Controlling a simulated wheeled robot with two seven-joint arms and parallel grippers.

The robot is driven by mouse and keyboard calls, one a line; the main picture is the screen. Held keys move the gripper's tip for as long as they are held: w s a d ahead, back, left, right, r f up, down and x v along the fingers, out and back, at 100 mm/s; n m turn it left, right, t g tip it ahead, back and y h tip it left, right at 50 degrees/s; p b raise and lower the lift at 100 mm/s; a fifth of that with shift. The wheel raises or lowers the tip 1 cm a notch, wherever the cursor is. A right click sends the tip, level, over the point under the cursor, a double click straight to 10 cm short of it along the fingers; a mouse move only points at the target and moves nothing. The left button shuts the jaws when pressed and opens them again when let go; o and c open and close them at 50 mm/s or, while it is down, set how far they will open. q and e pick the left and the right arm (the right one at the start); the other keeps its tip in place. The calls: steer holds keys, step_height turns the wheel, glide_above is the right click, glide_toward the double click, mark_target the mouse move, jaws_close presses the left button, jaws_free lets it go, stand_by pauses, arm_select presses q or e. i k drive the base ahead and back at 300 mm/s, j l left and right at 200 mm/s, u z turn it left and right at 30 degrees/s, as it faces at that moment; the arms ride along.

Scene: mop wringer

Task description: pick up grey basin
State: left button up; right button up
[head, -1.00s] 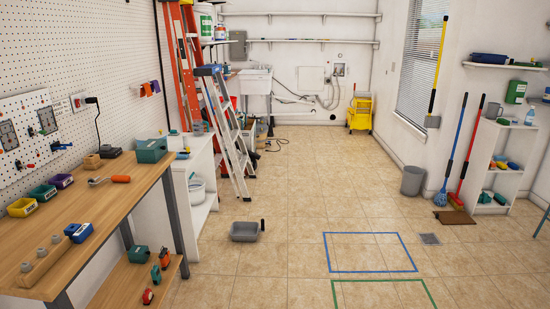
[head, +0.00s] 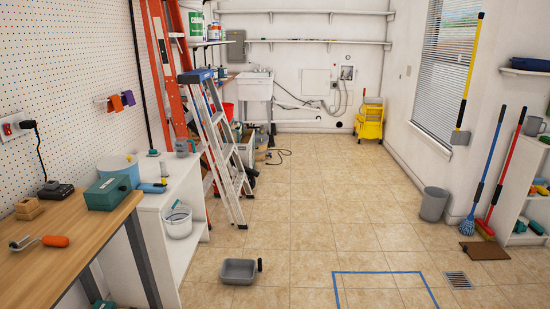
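The grey basin (head: 239,271) is a shallow rectangular tub that sits upright on the tiled floor, left of the blue floor outline. A small dark upright piece (head: 259,265) stands at its right end. Whether that piece is joined to the basin I cannot tell. Neither of my grippers shows in the head view.
A wooden workbench (head: 75,240) and a white shelf unit (head: 150,262) stand on the left. A stepladder (head: 222,150) leans behind the basin. A yellow mop bucket (head: 370,120) stands at the back, a grey bin (head: 433,204) at right. The middle floor is clear.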

mark_target(235, 272)
steer(key=i, duration=3.3)
steer(key=u, duration=0.05)
